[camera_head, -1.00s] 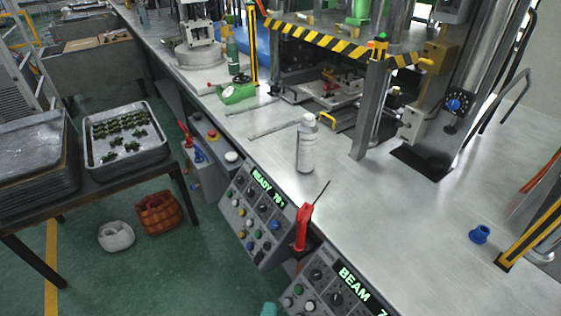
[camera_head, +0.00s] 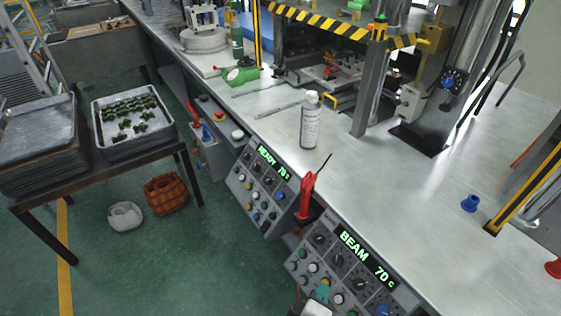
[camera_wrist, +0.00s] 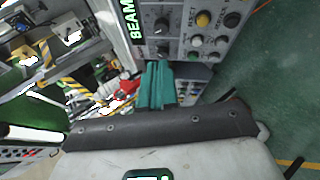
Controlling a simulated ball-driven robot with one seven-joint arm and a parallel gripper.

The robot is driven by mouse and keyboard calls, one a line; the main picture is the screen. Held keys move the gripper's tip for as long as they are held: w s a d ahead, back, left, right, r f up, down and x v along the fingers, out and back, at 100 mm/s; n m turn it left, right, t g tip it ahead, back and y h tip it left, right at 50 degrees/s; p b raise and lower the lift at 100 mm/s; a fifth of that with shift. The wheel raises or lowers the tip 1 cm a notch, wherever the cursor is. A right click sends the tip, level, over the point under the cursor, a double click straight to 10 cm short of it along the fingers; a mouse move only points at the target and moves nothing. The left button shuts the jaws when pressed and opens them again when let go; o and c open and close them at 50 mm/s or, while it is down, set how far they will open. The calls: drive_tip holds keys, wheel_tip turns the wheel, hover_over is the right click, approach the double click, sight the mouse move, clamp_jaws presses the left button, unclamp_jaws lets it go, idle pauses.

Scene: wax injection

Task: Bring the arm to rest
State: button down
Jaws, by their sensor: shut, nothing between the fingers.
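My gripper (camera_head: 322,292) shows at the bottom edge of the head view as teal fingers on a pale wrist. It is in front of the lower control panel (camera_head: 350,262), whose display reads BEAM 70. In the wrist view my gripper (camera_wrist: 158,75) has its teal fingers together, with nothing seen between them. The panel's knobs and buttons (camera_wrist: 190,30) lie beyond the fingertips. I cannot tell the exact gap to the panel. Most of my arm is out of the head view.
A tray (camera_head: 165,140) stands on the left table. Green floor (camera_head: 200,250) is open.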

drive_tip(key=s+d+r+m+g+y, duration=0.1)
drive_tip(key=s+d+m+g+y, duration=0.15)
drive_tip(key=s+d+m, duration=0.5)
drive_tip(key=s+d+r+m+g+y, duration=0.1)
drive_tip(key=s+d+m+g+y, duration=0.2)
drive_tip(key=d, duration=0.7)
drive_tip(key=s+f+g+b, duration=0.2)
drive_tip(key=s+f+b, duration=0.2)
drive_tip(key=f, duration=0.3)
drive_tip(key=s+d+f+m+g+b, duration=0.1)
drive_tip(key=s+f+g+b, duration=0.1)
drive_tip(key=s+f+b, duration=0.2)
wheel_tip(320, 180, down, 3)
drive_tip(key=shift+s+d+f+h+b, duration=0.2)
drive_tip(key=shift+s+h+b, duration=0.15)
drive_tip(key=shift+s, duration=0.45)
